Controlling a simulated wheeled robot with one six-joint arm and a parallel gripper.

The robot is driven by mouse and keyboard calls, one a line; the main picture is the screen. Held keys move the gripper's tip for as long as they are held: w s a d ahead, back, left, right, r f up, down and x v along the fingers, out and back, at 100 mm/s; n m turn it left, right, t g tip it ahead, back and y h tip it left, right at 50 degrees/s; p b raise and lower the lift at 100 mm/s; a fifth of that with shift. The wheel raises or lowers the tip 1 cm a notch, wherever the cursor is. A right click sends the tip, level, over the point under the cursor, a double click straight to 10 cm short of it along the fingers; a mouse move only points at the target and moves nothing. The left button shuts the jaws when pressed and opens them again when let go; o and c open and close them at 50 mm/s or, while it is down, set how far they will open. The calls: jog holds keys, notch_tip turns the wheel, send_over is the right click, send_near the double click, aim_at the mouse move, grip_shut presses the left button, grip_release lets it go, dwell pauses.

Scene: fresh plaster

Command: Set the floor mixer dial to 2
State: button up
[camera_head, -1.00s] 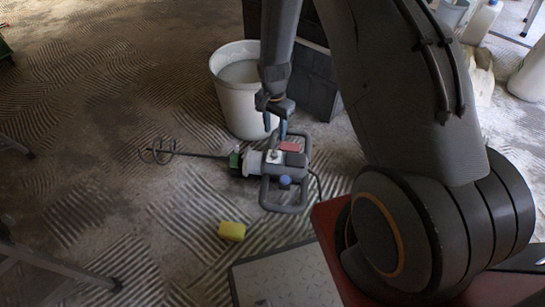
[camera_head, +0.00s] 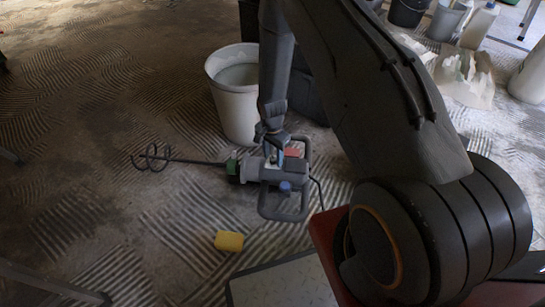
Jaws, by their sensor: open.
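The floor mixer (camera_head: 258,172) lies on the ridged floor in the head view, its spiral paddle pointing left. It has a grey body, a green collar, a dark handle frame, a red patch on top and a blue round part (camera_head: 285,187) on its near side. My gripper (camera_head: 274,157) is open and points down over the top of the mixer body, its fingertips at or very near the surface. I cannot tell whether they touch. The dial and its setting are too small and partly hidden by the gripper to read.
A white bucket (camera_head: 237,100) stands just behind the mixer, close to my arm. A yellow sponge (camera_head: 229,241) lies on the floor in front. Several buckets and a torn bag (camera_head: 464,76) stand at the back right. The floor to the left is mostly clear.

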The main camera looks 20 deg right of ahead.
grip_shut()
jog(key=c, duration=1.1)
grip_release()
jog(key=shift+o, duration=0.2)
jog(key=shift+n, duration=0.3)
jog(key=n+p, duration=0.3)
jog(key=n, duration=0.2)
jog(key=shift+s+n, duration=0.15)
jog(key=shift+n, duration=0.15)
jog(key=n+p, duration=0.1)
jog(key=n, duration=0.4)
jog(key=shift+n+p, duration=0.3)
jog(key=shift+p, duration=0.05)
